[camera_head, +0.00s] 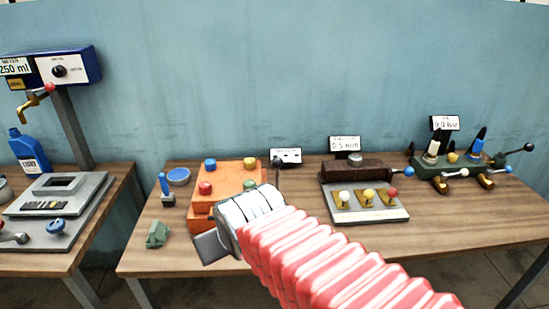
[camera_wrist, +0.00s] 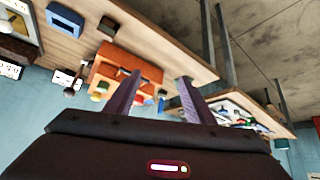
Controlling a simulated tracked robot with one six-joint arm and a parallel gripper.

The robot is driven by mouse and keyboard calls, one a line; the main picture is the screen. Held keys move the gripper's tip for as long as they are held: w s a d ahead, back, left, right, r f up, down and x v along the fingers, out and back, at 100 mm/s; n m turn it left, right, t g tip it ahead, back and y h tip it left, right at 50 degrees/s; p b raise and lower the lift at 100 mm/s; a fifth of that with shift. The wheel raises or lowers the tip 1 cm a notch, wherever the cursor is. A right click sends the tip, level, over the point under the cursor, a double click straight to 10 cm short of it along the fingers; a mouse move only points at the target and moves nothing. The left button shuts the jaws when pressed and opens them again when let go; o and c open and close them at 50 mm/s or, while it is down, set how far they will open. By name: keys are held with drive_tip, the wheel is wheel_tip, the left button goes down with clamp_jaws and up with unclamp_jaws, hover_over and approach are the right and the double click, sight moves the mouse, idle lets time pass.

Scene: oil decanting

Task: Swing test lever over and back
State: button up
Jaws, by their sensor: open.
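No label marks a test lever that I can read. A lever with a dark ball knob (camera_head: 277,161) stands at the right of the orange block (camera_head: 228,180). A black-knobbed lever (camera_head: 528,148) sticks out at the right of the green unit (camera_head: 435,180), under a display in bar. A blue-knobbed lever (camera_head: 408,172) sits on the brown unit. My gripper (camera_wrist: 160,80) is open and empty; its two fingers stand apart in the wrist view, with the orange block (camera_wrist: 122,66) beyond them. In the head view my wrist hides the fingers and part of the block's front.
A grey plate (camera_head: 360,214) with three coloured knobs stands before the brown unit. A small green block (camera_head: 157,235) and a blue-handled tool (camera_head: 165,187) lie at the left of the table. The left bench (camera_head: 70,262) holds a blue bottle (camera_head: 29,152) and a dispenser.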

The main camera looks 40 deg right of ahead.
drive_tip(key=w+d+f+t+h, duration=0.1)
drive_tip(key=w+d+t+h, duration=0.1)
drive_tip(key=w+d, duration=0.65)
drive_tip(key=w+d+f+t+h, duration=0.2)
drive_tip(key=w+d+t, duration=0.1)
drive_tip(key=d, duration=0.7)
drive_tip(key=w+d+f+m+t+h, duration=0.1)
drive_tip(key=w+d+f+t, duration=0.1)
drive_tip(key=d, duration=0.8)
drive_tip(key=shift+w+f+m+t+h, duration=0.35)
drive_tip(key=shift+w+t, duration=0.35)
drive_tip(key=shift+t, duration=0.5)
